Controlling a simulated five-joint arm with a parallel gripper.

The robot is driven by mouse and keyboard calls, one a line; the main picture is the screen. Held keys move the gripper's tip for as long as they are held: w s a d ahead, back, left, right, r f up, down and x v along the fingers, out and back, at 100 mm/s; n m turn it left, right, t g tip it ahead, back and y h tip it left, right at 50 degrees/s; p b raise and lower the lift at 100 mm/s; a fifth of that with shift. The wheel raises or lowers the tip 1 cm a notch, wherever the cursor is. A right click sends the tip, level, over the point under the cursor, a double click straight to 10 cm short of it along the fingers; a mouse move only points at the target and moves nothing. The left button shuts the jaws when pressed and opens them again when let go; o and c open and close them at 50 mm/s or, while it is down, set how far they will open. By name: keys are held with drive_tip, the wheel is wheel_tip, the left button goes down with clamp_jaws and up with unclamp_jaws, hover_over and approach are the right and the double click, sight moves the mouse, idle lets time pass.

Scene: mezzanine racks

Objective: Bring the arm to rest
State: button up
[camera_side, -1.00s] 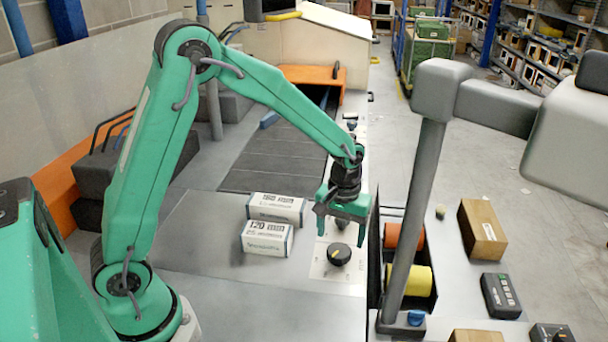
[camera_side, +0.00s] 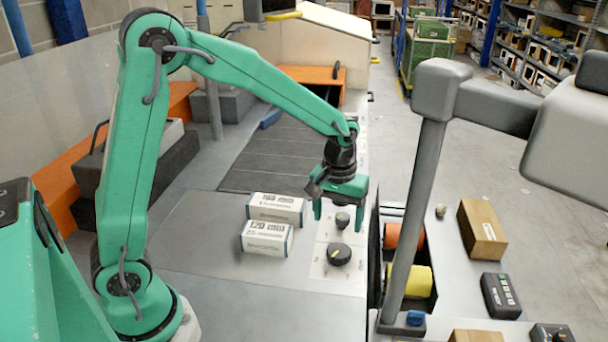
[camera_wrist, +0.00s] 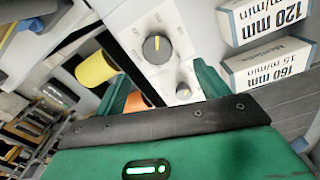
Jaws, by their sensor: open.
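My gripper (camera_side: 338,207) is a green two-finger jaw. It is open and empty, pointing down above the panel with the knobs in the side view. In the wrist view its fingers (camera_wrist: 158,92) stand apart with nothing held between them. My green arm is raised and bent, reaching from the left over the work surface. A large black knob (camera_side: 339,254) and a smaller knob (camera_side: 342,222) sit on the pale panel just below the gripper. Both knobs (camera_wrist: 156,47) also show in the wrist view, each with a pointer mark.
Two white boxes (camera_side: 266,239) lie left of the panel. Right of it, an open recess holds an orange roll (camera_side: 407,236) and a yellow roll (camera_side: 412,280). A grey post (camera_side: 413,210) rises beside them. Cardboard boxes (camera_side: 482,228) and a black control box (camera_side: 500,295) lie farther right.

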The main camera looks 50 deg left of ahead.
drive_tip(key=s+a+r+m+t, duration=0.2)
drive_tip(key=s+r, duration=0.4)
drive_tip(key=s, duration=0.3)
drive_tip(key=s+a+r+m+t, duration=0.2)
drive_tip(key=s+r, duration=0.4)
drive_tip(key=s, duration=0.4)
drive_tip(key=shift+r+m+t, duration=0.4)
drive_tip(key=shift+m+t, duration=0.2)
drive_tip(key=shift+m, duration=0.2)
